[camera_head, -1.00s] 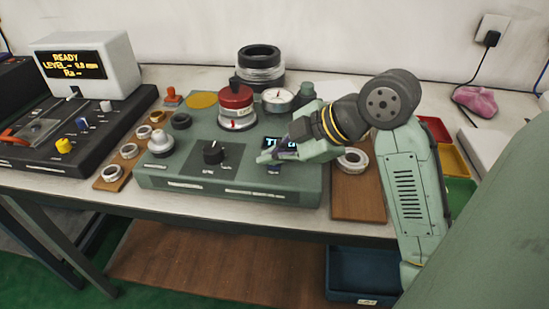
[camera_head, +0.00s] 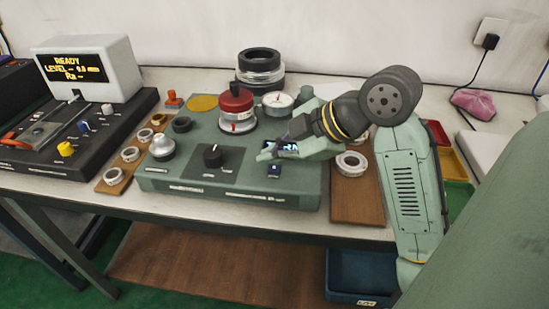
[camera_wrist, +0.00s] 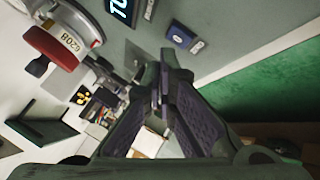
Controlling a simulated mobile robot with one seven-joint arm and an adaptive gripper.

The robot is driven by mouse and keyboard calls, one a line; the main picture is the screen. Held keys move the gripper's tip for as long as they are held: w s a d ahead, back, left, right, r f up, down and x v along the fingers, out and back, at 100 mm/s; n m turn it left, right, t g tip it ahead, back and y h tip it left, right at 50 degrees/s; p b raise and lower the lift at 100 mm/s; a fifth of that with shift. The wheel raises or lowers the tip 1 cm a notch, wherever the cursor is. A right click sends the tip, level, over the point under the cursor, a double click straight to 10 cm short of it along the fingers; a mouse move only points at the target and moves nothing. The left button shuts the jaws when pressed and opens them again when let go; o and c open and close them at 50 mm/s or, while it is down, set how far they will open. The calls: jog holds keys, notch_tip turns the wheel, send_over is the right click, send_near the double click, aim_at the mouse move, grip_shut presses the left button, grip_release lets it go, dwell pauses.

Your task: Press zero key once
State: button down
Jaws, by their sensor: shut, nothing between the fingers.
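The blue key (camera_head: 274,170), taken as the zero key, sits on the front right of the green instrument's top (camera_head: 225,192), below the small display (camera_head: 287,147). It also shows in the wrist view (camera_wrist: 181,36) at the top, apart from my fingertips. My gripper (camera_head: 265,154) is shut and empty, raised above the instrument near the display and just behind the key in the head view. In the wrist view my gripper (camera_wrist: 165,65) shows its two fingers together. My gripper partly covers the display. I cannot tell its full text.
A red-topped spindle (camera_head: 236,100) and a dial gauge (camera_head: 277,101) stand behind my gripper. A black knob (camera_head: 213,155) is left of the key. A wooden board (camera_head: 356,205) with a ring (camera_head: 352,163) lies to the right.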

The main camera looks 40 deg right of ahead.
aim_at(274, 170)
jog(key=shift+r+p, duration=1.8)
jog(key=shift+r, duration=0.75)
